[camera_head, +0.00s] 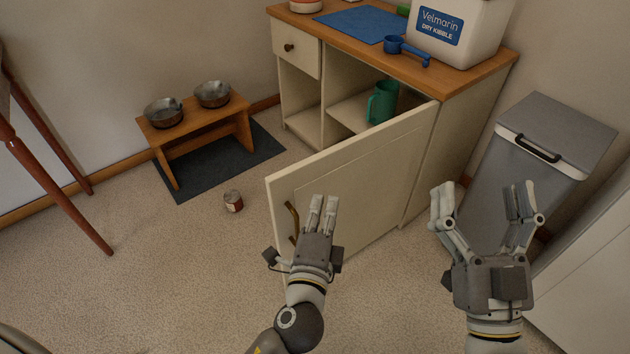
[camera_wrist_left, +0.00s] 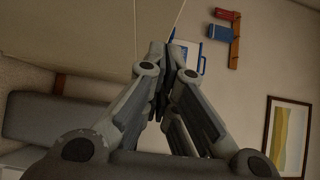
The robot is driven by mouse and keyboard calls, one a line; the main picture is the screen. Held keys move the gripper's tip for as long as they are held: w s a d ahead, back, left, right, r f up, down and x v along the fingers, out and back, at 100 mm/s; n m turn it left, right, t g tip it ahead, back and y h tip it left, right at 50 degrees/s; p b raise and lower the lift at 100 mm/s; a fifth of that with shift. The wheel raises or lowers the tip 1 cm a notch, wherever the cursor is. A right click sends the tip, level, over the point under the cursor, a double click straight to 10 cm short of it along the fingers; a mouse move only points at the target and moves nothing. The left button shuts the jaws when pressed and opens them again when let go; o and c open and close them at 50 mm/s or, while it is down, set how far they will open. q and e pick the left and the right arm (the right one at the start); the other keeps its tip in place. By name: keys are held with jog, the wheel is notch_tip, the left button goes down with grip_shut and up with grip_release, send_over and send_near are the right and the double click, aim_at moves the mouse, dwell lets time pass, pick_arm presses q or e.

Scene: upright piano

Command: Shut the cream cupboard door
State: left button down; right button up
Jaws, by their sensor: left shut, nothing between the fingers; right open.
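The cream cupboard door (camera_head: 365,185) stands wide open in the head view, swung out from the right side of the cabinet (camera_head: 428,170). My left gripper (camera_head: 323,205) is shut and empty, in front of the door's outer half in the picture, just right of the handle. Whether its fingertips touch the door I cannot tell. The left wrist view shows the closed fingers (camera_wrist_left: 160,85) with nothing between them. My right gripper (camera_head: 482,195) is open and empty, right of the door, before the grey bin.
A grey lidded bin (camera_head: 545,140) stands right of the cabinet. A green jug (camera_head: 382,102) is on the cabinet shelf. A small can (camera_head: 233,201) lies on the floor left of the door. A wooden stand (camera_head: 195,125) with two metal bowls is further left.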

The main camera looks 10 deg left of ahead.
aim_at(319, 165)
pick_arm(q)
jog(key=shift+w+a, duration=0.55)
jog(key=shift+w, duration=0.45)
jog(key=shift+w+a, duration=0.5)
jog(key=shift+w, duration=0.45)
jog(key=shift+w+a, duration=0.55)
jog(key=shift+w, duration=0.45)
pick_arm(e)
jog(key=shift+s+r+t, duration=0.5)
jog(key=shift+s+r, duration=0.05)
jog(key=shift+r, duration=0.15)
pick_arm(q)
jog(key=shift+a, duration=0.1)
pick_arm(e)
jog(key=shift+r, duration=0.1)
